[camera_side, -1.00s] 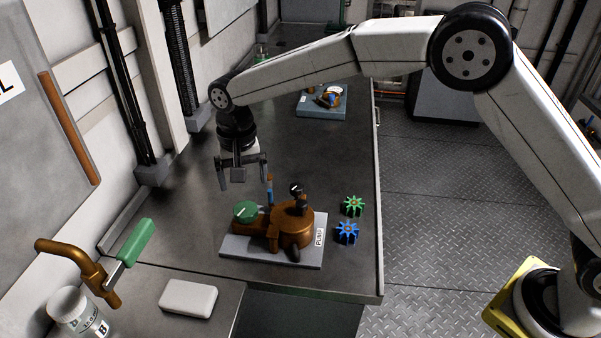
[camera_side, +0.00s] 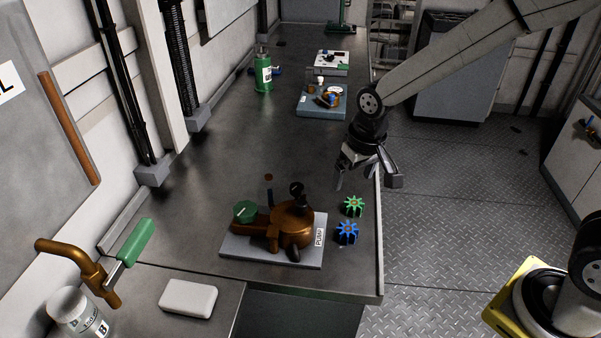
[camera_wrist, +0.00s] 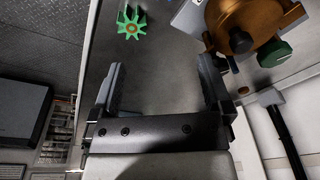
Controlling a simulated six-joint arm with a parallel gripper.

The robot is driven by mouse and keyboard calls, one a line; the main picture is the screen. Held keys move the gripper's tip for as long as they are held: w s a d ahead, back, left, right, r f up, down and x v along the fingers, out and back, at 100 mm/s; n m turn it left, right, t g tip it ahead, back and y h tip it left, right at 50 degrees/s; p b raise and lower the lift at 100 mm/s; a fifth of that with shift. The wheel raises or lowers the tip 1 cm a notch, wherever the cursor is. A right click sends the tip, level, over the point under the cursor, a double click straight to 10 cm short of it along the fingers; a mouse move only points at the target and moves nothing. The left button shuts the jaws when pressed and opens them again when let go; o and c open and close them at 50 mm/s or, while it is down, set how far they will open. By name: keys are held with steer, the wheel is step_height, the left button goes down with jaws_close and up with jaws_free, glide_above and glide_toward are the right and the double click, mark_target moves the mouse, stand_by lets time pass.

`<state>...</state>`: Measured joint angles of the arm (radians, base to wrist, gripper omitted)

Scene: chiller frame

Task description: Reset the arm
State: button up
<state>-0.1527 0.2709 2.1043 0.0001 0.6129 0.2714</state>
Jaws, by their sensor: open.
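My gripper (camera_side: 366,184) is open and empty. In the side view it hangs tilted above the right edge of the dark bench, behind the pump and the two gears. In the wrist view, nothing lies between the spread fingers of my gripper (camera_wrist: 164,85) but bare bench top. The brown pump (camera_side: 291,226) stands on its pale plate near the front of the bench. It also shows at the upper right of the wrist view (camera_wrist: 262,18). The green gear (camera_side: 353,206) lies right of the pump, with the blue gear (camera_side: 347,232) just in front of it.
The bench (camera_side: 215,185) is largely clear left of my gripper. A blue-grey plate with parts (camera_side: 321,112), a white device (camera_side: 327,66) and a green bottle (camera_side: 263,72) stand farther back. A white block (camera_side: 188,298) and a brown pipe with green handle (camera_side: 85,262) are front left.

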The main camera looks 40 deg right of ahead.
steer(key=s+d+f, duration=0.1)
steer(key=s+d, duration=0.2)
steer(key=s, duration=0.2)
steer(key=s+d+f+n, duration=0.1)
steer(key=s+d, duration=0.2)
steer(key=s, duration=0.3)
steer(key=shift+t, duration=0.4)
steer(key=n+g+y, duration=0.1)
steer(key=n+y, duration=0.3)
steer(key=n, duration=1)
glide_toward(245, 208)
steer(key=shift+w+a+f, duration=0.1)
steer(key=shift+a+f, duration=0.15)
steer(key=shift+f, duration=0.35)
steer(key=shift+x, duration=3.9)
